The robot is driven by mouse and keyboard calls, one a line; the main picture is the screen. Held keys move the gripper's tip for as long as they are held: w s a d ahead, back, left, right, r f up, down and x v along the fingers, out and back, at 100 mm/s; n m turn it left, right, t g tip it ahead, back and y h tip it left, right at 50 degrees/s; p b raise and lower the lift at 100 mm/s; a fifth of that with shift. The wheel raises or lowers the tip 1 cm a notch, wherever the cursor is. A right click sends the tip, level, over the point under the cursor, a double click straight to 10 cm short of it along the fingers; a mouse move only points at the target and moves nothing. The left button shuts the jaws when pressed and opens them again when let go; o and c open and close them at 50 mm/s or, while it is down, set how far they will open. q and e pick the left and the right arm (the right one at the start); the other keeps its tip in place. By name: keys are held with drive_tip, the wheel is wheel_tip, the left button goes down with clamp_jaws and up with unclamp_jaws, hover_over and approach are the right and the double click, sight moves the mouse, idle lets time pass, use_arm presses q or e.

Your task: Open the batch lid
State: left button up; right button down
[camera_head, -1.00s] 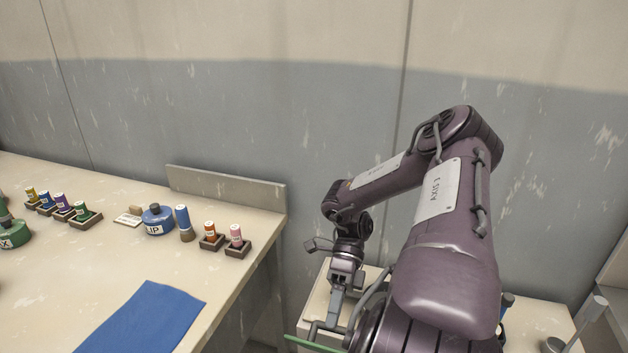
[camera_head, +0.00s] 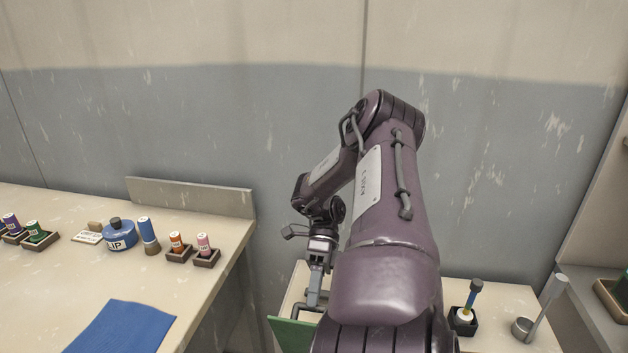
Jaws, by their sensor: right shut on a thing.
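My right gripper (camera_head: 314,299) points down over the light box or counter at the lower middle. It is shut on a grey bar handle (camera_head: 298,308) at the edge of a green panel (camera_head: 290,336), which looks like the batch lid. The green panel shows a flat face and appears tilted. Its lower part runs out of the frame and my right arm hides its right side. The lid's hinge and what lies under it cannot be seen. My left gripper is not in view.
The left table holds a blue cloth (camera_head: 122,331), a blue round pot (camera_head: 120,236), a blue-topped bottle (camera_head: 149,236) and several small bottles in trays. At right stand a bottle in a black holder (camera_head: 465,314) and a metal ladle cup (camera_head: 524,329). A wall is behind.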

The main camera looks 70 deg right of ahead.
drive_tip(key=shift+s+d+f, duration=0.15)
drive_tip(key=shift+s+f, duration=0.2)
drive_tip(key=shift+f, duration=0.25)
drive_tip(key=c, duration=1.8)
unclamp_jaws()
drive_tip(key=o, duration=0.3)
drive_tip(key=shift+w+d+f, duration=0.15)
drive_tip(key=shift+o, duration=0.5)
drive_tip(key=shift+w+d+f, duration=0.15)
drive_tip(key=shift+d, duration=0.2)
drive_tip(key=b+v, duration=0.1)
drive_tip(key=v, duration=0.6)
drive_tip(key=shift+r, duration=0.45)
drive_tip(key=shift+w+d, duration=0.1)
drive_tip(key=shift+w, duration=0.1)
